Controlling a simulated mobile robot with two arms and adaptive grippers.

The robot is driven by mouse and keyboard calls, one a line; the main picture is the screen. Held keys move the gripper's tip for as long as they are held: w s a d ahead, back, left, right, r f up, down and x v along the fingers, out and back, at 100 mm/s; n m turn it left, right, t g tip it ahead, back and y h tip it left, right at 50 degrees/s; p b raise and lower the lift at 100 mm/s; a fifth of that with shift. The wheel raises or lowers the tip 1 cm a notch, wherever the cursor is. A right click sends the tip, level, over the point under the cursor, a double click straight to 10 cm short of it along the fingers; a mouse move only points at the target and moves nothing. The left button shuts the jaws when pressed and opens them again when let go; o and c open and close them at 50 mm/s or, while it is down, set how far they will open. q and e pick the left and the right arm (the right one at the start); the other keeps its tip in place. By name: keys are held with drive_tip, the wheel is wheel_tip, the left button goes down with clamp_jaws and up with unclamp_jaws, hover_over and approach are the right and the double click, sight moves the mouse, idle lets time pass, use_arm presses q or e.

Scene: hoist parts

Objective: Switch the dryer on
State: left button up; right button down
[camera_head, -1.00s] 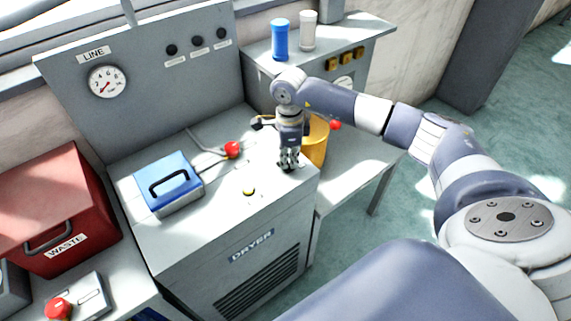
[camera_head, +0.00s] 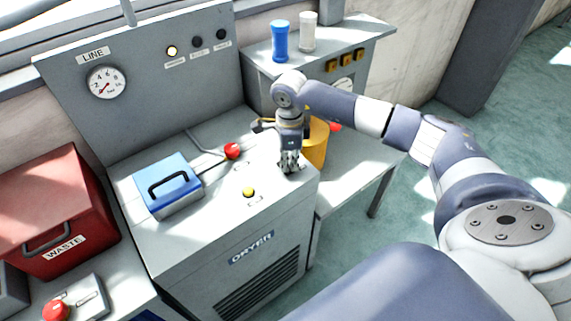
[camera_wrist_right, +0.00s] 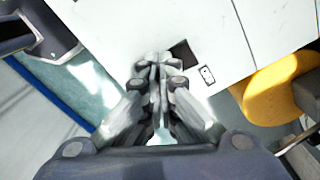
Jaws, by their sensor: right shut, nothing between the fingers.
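The dryer (camera_head: 226,227) is a grey cabinet with a "DRYER" label and a vented front. A yellow button (camera_head: 249,192) stands on its top. My right gripper (camera_head: 290,166) points down at the right end of the dryer top, shut and empty. In the right wrist view, the closed fingers (camera_wrist_right: 160,68) are beside a small black square (camera_wrist_right: 181,54) and a small outlined label (camera_wrist_right: 207,74) on the pale top. The fingers partly cover the black square; I cannot tell whether they touch it. On the back panel, the left lamp (camera_head: 172,51) glows pale yellow. My left gripper is out of view.
A blue box with a black handle (camera_head: 169,185) and a red-knobbed valve (camera_head: 232,151) sit on the dryer top. A yellow cylinder (camera_head: 315,145) stands right behind my gripper. A red waste bin (camera_head: 55,200) is at left. The dryer top's front is clear.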

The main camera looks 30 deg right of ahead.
drive_tip(key=shift+r+p, duration=1.7)
drive_tip(key=shift+r, duration=1.55)
drive_tip(key=shift+w, duration=0.1)
